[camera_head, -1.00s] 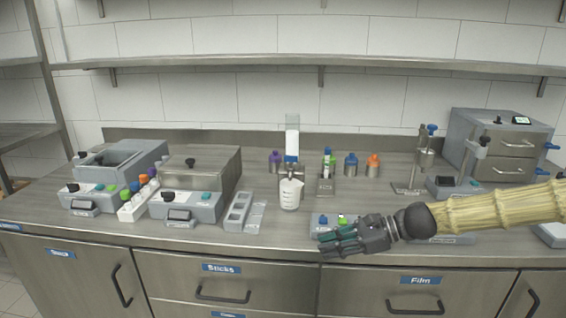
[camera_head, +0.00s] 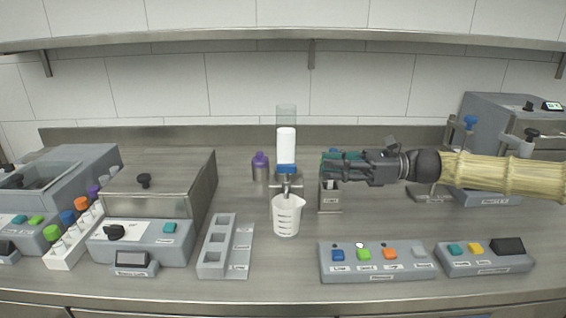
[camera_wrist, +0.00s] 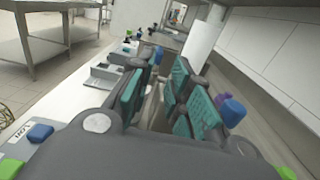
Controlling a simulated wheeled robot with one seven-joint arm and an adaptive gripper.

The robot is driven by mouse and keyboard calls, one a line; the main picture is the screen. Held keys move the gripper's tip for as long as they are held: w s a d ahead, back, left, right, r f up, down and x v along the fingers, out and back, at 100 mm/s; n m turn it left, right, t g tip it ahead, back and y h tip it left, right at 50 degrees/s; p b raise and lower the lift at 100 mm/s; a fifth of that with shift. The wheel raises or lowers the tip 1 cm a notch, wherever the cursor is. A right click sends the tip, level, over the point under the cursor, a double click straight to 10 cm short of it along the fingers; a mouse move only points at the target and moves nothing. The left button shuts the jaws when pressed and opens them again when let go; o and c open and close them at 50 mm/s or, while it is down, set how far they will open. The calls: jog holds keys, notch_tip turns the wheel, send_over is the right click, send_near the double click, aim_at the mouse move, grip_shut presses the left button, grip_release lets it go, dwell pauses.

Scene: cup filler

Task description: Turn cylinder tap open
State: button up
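The cylinder dispenser (camera_head: 286,145) stands upright at the middle of the counter, with white contents and a blue collar. Its metal tap (camera_head: 287,184) is below the collar. A white measuring cup (camera_head: 287,215) stands under the tap. My gripper (camera_head: 325,165) is just right of the dispenser, at about collar height, with its fingers pointing left and apart from it. In the wrist view, the teal-padded fingers are spread with nothing held. The white cylinder (camera_wrist: 199,46) shows beyond them. The tap's handle position is too small to tell.
A small metal container (camera_head: 329,195) stands below my gripper. A button panel (camera_head: 378,262) lies at the front right. A slotted grey tray (camera_head: 214,250) is left of the cup. A purple bottle (camera_head: 260,167) stands behind left. Bare counter lies in front of the cup.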

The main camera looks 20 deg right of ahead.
aim_at(287, 167)
jog(key=shift+b+x, duration=0.95)
jog(key=shift+x, duration=4.45)
jog(key=shift+f, duration=0.1)
grip_shut()
